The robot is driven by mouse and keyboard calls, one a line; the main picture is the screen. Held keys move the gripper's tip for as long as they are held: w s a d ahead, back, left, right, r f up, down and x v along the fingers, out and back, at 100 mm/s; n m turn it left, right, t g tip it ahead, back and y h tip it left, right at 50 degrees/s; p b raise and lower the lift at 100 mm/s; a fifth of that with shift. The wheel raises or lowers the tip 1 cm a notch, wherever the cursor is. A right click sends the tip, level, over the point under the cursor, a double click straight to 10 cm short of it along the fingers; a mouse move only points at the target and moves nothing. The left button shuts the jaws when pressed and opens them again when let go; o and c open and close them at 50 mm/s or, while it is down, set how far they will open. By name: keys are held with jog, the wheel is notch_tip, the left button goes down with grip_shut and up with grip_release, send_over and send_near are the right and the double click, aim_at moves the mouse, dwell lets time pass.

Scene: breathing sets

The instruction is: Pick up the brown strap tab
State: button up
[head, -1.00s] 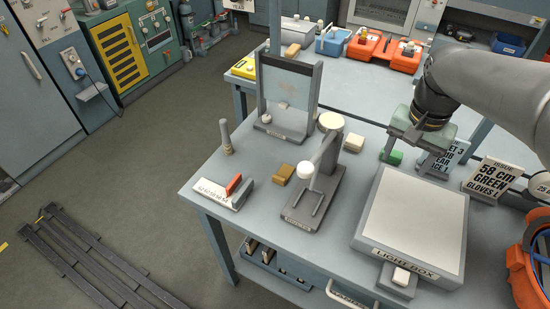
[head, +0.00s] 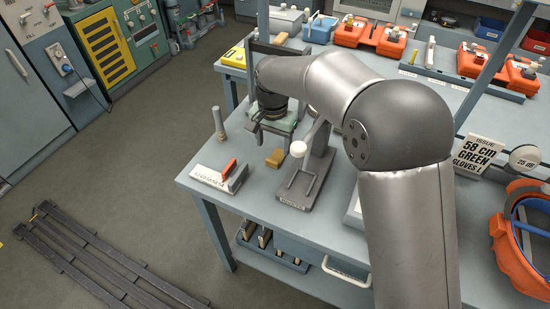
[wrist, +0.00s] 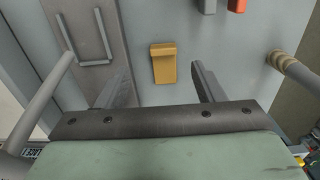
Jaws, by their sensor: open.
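The brown strap tab (head: 275,158) lies on the grey bench between the grey peg and the stand with a white ball. In the wrist view the tab (wrist: 163,68) is a small ochre-brown piece with a wider end at the top. My gripper (wrist: 160,72) is open and empty. Its two fingers appear on either side of the tab, with clear space at both sides. In the head view my gripper (head: 268,135) hangs above and just behind the tab, partly hidden by its own green housing.
The ball stand (head: 293,200) is close on the right of the tab; its fork also shows in the wrist view (wrist: 92,60). The grey peg (head: 218,122) stands to the left. A white marked block with a red piece (head: 215,180) lies in front-left.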

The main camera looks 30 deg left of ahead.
aim_at(273, 160)
jog(key=shift+w+a+f+p, duration=0.15)
jog(key=shift+f+p, duration=0.3)
jog(key=shift+f, duration=1.5)
jog(key=shift+w+a+f+p, duration=0.15)
jog(key=shift+f+p, duration=0.3)
jog(key=shift+f, duration=1.5)
jog(key=c, duration=1.1)
